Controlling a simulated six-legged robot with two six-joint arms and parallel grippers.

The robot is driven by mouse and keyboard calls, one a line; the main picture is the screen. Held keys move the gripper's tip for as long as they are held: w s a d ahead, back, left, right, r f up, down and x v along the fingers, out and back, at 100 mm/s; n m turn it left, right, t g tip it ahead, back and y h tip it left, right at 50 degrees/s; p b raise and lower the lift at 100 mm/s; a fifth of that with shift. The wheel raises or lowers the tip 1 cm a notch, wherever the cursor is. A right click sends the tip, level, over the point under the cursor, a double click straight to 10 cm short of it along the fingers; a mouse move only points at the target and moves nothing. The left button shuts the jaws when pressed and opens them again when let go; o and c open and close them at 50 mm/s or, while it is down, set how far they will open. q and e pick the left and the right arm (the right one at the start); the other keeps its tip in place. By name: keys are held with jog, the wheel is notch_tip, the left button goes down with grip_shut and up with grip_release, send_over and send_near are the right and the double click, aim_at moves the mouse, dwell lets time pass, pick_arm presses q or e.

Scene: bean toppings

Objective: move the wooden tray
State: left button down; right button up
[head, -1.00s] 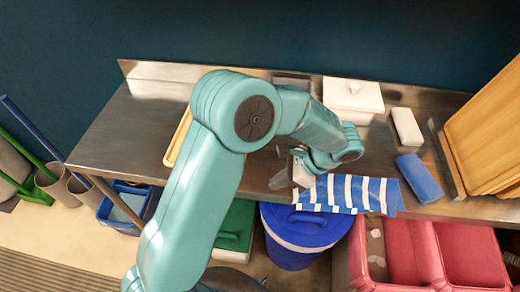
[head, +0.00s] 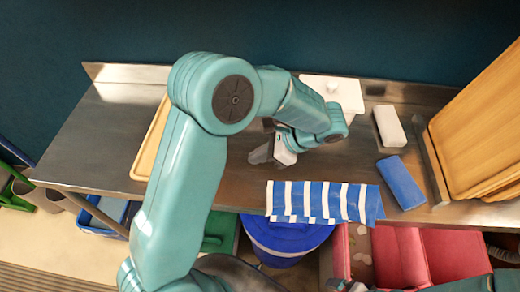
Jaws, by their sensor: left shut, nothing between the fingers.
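A light wooden tray (head: 148,148) lies on the steel counter at the left, mostly hidden behind my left arm; only its left rim shows. My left gripper (head: 258,156) is shut and empty above the counter, to the right of that tray and apart from its visible rim. Tan wooden boards or trays (head: 480,125) stand tilted in a rack at the right end of the counter. Part of my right gripper (head: 345,287) shows at the bottom edge, its fingers cut off and too small to read.
A blue-and-white striped cloth (head: 322,202) hangs at the counter's front edge. A white lidded container (head: 335,92), a white block (head: 389,126) and a blue block (head: 402,182) stand to the right. A blue bin (head: 285,240) and red crates (head: 420,255) are below the counter.

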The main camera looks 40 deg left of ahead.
aim_at(225, 170)
pick_arm(q)
jog(key=x, duration=0.5)
jog(key=shift+s+a+f+p, duration=0.1)
jog(key=shift+s+a+p, duration=0.15)
jog(key=shift+s, duration=0.3)
jog(key=a, duration=0.2)
jog(key=s+a+p, duration=0.1)
jog(key=shift+s+f, duration=0.15)
jog(key=shift+f, duration=0.2)
jog(key=shift+s+a, duration=0.35)
jog(key=shift+w, duration=0.1)
jog(key=shift+w, duration=0.1)
jog(key=shift+a, duration=0.1)
jog(key=shift+s+a, duration=0.25)
jog(key=s+a+b, duration=0.1)
jog(key=s+a, duration=0.3)
jog(key=a, duration=0.3)
jog(key=s+a+b, duration=0.2)
jog(key=s+a, duration=0.2)
jog(key=a, duration=0.4)
jog(key=s+a+b, duration=0.2)
jog(key=s+a, duration=0.3)
jog(key=a, duration=0.3)
jog(key=shift+a, duration=0.2)
jog(key=shift+f, duration=0.1)
